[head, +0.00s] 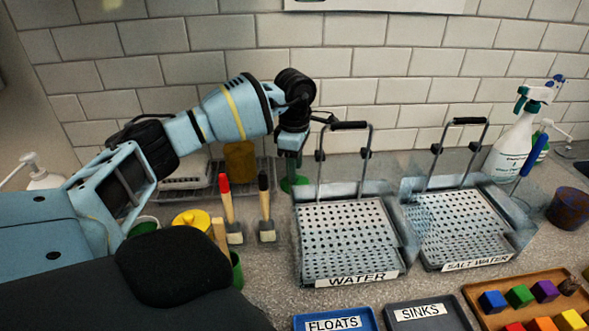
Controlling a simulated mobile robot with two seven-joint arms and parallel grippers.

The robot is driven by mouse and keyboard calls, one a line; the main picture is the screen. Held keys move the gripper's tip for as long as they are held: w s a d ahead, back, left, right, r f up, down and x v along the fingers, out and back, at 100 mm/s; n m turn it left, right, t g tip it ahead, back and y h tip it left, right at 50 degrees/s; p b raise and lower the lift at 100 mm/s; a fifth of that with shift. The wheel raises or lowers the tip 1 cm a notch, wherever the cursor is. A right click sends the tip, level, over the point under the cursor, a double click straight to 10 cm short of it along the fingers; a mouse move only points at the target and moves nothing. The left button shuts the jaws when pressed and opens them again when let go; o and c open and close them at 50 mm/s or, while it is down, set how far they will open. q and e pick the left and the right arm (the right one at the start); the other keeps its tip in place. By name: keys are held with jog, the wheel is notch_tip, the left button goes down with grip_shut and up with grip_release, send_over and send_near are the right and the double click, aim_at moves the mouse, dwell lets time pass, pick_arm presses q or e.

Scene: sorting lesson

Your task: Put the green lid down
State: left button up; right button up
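The green lid (294,185) is a flat disc at the back of the counter, left of the WATER tank. My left gripper (291,160) points straight down right above it, and its fingertips meet the top of the lid. The fingers look close together over the lid's middle, but they are small and dark, so their grip is not clear. I cannot tell whether the lid rests on the counter or hangs just above it. My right gripper is not in view.
The WATER tank (352,279) and SALT WATER tank (474,263) hold perforated baskets with upright handles. Blue FLOATS (368,318) and grey SINKS (462,318) trays lie in front. Spray bottles (513,140) stand right.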

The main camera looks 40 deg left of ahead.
pick_arm(q)
notch_tip(320, 180, up, 10)
dwell(0.4)
dwell(0.5)
